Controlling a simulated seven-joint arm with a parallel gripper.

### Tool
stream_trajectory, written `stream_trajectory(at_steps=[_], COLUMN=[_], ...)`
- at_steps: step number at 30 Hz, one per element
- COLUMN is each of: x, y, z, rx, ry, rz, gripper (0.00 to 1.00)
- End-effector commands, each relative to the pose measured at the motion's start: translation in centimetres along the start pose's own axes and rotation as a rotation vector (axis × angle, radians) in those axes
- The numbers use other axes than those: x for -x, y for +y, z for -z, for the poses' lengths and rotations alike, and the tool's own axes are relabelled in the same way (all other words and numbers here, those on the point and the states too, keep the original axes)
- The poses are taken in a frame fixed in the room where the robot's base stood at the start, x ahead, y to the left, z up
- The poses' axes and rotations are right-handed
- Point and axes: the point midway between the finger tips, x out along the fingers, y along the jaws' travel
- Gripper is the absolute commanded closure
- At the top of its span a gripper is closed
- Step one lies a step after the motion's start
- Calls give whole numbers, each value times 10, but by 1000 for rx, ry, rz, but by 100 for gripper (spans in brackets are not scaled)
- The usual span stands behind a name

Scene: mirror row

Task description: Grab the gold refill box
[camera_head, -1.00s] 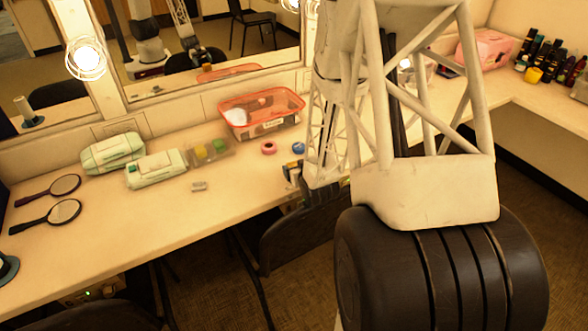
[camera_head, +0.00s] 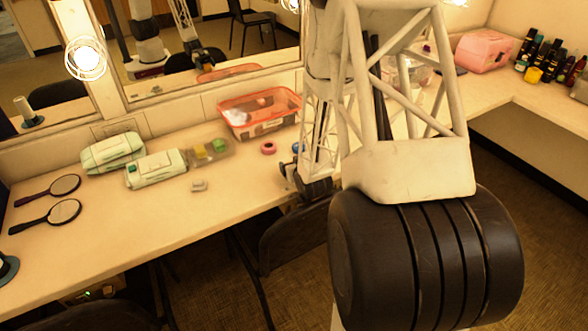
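I cannot pick out the gold refill box with certainty. A small pale box (camera_head: 199,186) lies alone on the counter, left of my arm. A yellow item (camera_head: 200,151) sits beside a green one in a clear tray (camera_head: 222,156) farther back. My gripper (camera_head: 289,176) is a small dark shape at the counter's front edge, right of these things and apart from them. My own arm links hide much of it, so its fingers and anything between them cannot be made out.
Two green-white packs (camera_head: 155,169), an orange-rimmed bin (camera_head: 258,119) and a pink tape roll (camera_head: 268,148) stand along the counter (camera_head: 130,225). Two hand mirrors (camera_head: 63,213) lie at left. A dark chair (camera_head: 292,238) stands below the edge. The front counter is mostly clear.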

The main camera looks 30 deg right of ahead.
Motion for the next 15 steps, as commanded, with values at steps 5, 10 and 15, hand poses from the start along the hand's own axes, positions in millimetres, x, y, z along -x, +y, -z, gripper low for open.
stream_trajectory(at_steps=[5, 10, 15], x=[-7, -8, -8], y=[0, 0, 0], z=[0, 0, 0], rx=[0, 0, 0], ry=[0, 0, 0], rz=[0, 0, 0], gripper=[19, 19, 19])
